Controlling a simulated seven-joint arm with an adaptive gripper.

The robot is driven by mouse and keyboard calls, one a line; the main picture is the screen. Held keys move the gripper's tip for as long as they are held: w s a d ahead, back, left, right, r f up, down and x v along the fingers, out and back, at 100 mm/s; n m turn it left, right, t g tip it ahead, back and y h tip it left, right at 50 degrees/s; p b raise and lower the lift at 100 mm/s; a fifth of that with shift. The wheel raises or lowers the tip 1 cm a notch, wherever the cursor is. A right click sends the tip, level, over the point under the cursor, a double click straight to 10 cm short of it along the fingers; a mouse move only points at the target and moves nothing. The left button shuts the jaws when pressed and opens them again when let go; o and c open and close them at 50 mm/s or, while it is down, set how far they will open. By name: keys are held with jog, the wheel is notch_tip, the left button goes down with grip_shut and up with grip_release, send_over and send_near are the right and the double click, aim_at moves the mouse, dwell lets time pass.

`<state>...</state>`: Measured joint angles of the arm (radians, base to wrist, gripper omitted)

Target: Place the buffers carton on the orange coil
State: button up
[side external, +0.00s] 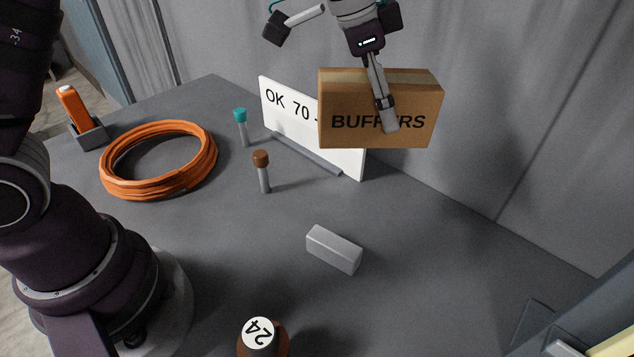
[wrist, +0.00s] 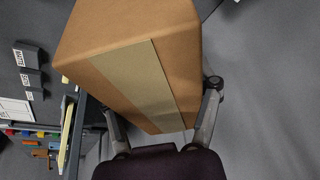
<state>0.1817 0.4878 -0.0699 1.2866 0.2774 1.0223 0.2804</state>
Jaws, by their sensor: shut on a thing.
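The buffers carton (side external: 350,132), a brown box with "BUFFERS" on its side and a tan tape strip, is held up in the air in front of the white sign. My gripper (side external: 388,125) is shut on it from above, with one finger showing across the lettered face. In the wrist view the carton (wrist: 110,45) fills the middle between the two fingers (wrist: 160,125). The orange coil (side external: 205,160) lies flat on the grey table at the left, well apart from the carton. The coil does not show in the wrist view.
A white sign (side external: 287,105) stands behind the carton. A teal-capped tube (side external: 241,127) and a brown-capped tube (side external: 263,172) stand between coil and carton. A grey block (side external: 334,250) lies mid-table. An orange device in a holder (side external: 90,135) stands beyond the coil. A "24"-marked object (side external: 260,335) is in front.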

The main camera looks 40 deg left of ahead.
jog(key=w+a+n+y, duration=0.2)
jog(key=a+n, duration=0.3)
jog(key=a, duration=0.8)
jog(key=n+y, duration=0.4)
jog(key=n, duration=0.9)
send_over(159, 138)
jog(key=d, duration=0.2)
jog(key=f, duration=0.4)
jog(key=s+f, duration=0.1)
jog(key=f, duration=0.8)
jog(key=shift+s+a, duration=0.15)
jog(key=shift+a, duration=0.25)
jog(key=o, duration=1.3)
